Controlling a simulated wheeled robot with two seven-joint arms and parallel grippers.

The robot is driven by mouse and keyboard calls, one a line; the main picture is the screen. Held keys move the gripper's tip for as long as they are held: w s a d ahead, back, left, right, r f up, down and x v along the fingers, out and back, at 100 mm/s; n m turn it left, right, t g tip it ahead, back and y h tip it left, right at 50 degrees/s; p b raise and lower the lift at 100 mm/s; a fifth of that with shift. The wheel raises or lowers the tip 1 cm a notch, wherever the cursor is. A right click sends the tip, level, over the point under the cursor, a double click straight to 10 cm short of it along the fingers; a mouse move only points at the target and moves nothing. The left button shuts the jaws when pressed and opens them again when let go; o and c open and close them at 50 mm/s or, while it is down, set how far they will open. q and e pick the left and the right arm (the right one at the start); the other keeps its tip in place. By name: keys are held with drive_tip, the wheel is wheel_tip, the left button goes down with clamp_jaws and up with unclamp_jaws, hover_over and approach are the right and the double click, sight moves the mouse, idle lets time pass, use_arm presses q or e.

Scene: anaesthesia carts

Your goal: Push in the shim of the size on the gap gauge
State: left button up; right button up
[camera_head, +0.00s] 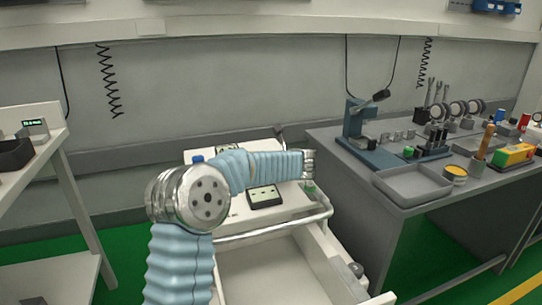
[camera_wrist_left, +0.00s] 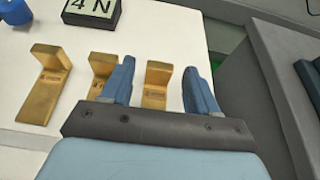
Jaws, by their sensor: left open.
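Three brass L-shaped shims stand in a row on the white cart top in the left wrist view: the left one (camera_wrist_left: 45,88), the middle one (camera_wrist_left: 101,68) and the right one (camera_wrist_left: 158,82). Their markings are too small to read. My left gripper (camera_wrist_left: 159,68) is open; its left finger partly covers the middle shim, and the right shim shows between the fingers. It also shows at the end of my blue-sleeved arm in the head view (camera_head: 309,165). A small display with green digits (camera_head: 35,123), possibly the gap gauge, is on the left shelf, unreadable. My right gripper is out of view.
A black sign reading "4 N" (camera_wrist_left: 92,11) and a blue knob (camera_wrist_left: 15,11) stand behind the shims. The cart has an open, empty drawer (camera_head: 270,272). A grey bench (camera_head: 410,205) with a tray and tools stands right. A black box (camera_head: 264,197) sits on the cart.

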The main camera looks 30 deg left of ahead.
use_arm(q)
drive_tip(key=shift+x, duration=1.6)
drive_tip(key=shift+c, duration=0.4)
clamp_jaws()
